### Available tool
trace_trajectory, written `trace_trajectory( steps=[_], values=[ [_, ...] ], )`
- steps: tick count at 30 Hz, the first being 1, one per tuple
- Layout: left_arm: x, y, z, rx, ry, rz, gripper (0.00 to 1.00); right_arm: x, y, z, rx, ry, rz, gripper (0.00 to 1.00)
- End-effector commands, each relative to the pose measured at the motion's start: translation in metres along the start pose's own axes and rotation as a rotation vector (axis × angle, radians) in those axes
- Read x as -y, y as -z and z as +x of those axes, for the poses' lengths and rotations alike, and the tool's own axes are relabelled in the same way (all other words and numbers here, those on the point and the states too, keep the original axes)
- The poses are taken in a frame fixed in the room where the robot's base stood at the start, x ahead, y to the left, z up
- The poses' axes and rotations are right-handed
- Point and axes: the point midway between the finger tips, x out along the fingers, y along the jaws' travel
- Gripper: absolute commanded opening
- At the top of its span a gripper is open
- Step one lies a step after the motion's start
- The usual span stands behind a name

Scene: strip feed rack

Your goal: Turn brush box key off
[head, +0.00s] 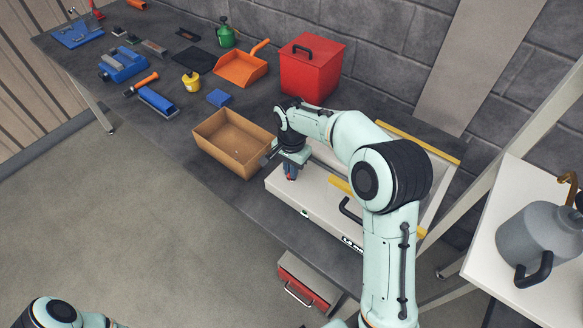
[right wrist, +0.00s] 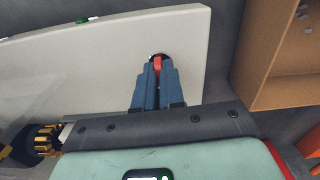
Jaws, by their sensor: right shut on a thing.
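The white brush box (head: 322,211) stands at the front edge of the dark bench, partly hidden by my right arm. Its pale face fills much of the right wrist view (right wrist: 95,68). A small red key (right wrist: 157,63) sits in a round dark socket near the end of that face. My right gripper (right wrist: 157,80) is shut on the key, with its blue fingers on either side. In the head view the right gripper (head: 291,172) is at the left end of the box. Only a link of my left arm shows at the bottom left; its gripper is out of view.
An open cardboard box (head: 222,147) stands just left of the gripper. A red box (head: 311,69) is behind it. An orange dustpan (head: 240,69), blue brush (head: 157,101) and yellow container (head: 191,82) lie farther left. A grey can (head: 537,243) stands at the right.

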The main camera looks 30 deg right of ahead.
Motion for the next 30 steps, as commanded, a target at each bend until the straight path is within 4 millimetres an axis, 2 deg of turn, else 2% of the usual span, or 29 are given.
trace_trajectory(
  steps=[9,21,24,30],
  values=[
    [-0.0002,0.0002,-0.0004,0.0,0.0,0.0,0.0,0.0001,-0.0009,0.0005,0.002,-0.001,0.076,0.0],
    [-0.0002,0.0002,-0.0004,0.0,0.0,0.0,0.0,0.0,-0.001,0.0007,0.002,-0.001,0.082,0.0],
    [-0.0002,0.0002,-0.0004,0.0,0.0,0.0,0.0,0.0,-0.001,0.0007,0.002,-0.001,0.081,0.34],
    [-0.0002,0.0002,-0.0004,0.0,0.0,0.0,0.0,0.0,-0.0006,0.0004,0.001,-0.001,0.081,0.34]
  ],
)
